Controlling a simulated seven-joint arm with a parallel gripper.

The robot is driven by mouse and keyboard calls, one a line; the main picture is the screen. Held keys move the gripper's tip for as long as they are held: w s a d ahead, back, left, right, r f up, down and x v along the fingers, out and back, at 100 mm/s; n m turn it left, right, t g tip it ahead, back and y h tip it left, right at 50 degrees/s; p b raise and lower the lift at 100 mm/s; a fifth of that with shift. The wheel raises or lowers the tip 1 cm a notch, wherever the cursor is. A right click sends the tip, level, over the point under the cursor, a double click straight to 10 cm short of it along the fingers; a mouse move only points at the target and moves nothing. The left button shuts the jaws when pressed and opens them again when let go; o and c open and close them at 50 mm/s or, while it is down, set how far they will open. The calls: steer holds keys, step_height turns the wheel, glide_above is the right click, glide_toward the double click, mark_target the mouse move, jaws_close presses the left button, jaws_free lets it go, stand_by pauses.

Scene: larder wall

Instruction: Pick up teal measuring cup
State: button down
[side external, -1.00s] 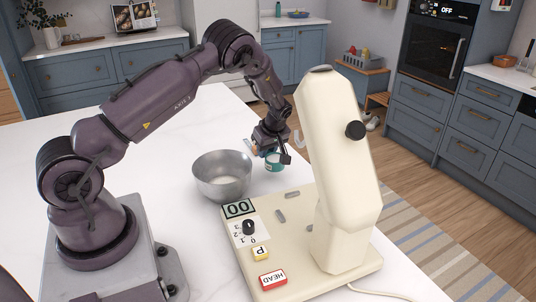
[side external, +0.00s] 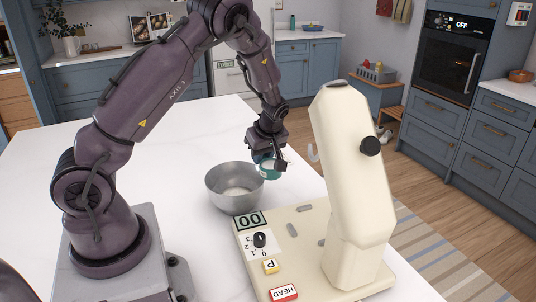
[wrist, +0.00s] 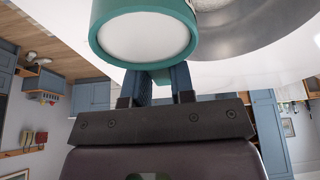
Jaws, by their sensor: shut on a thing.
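The teal measuring cup (side external: 270,173) is in my gripper (side external: 270,160), just right of the metal bowl's rim in the side view. In the wrist view the cup (wrist: 97,14) is large at the top, and its round opening shows a smooth white fill. My gripper (wrist: 165,75) is shut on the cup's handle, of which a little teal shows between the fingers. The cup looks about level and held above the counter; the exact height is hard to tell.
The metal bowl (side external: 226,200) holds something white and also shows in the wrist view (wrist: 250,30). A cream stand mixer (side external: 350,190) with buttons and a dial on its base stands close at the right. The white counter (side external: 130,140) is clear at the left.

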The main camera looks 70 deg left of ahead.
steer(key=shift+s+d+r, duration=0.35)
steer(key=shift+s, duration=0.25)
steer(key=shift+s+d+r, duration=0.3)
steer(key=shift+s+d, duration=0.1)
steer(key=shift+s, duration=0.25)
steer(key=shift+s+d+r, duration=0.35)
steer(key=shift+s, duration=0.25)
steer(key=shift+s, duration=0.1)
glide_above(215, 167)
steer(key=d, duration=0.2)
steer(key=shift+d+f+n, duration=0.2)
steer(key=shift+f+n, duration=0.1)
steer(key=shift+f, duration=0.5)
steer(key=shift+m, duration=0.4)
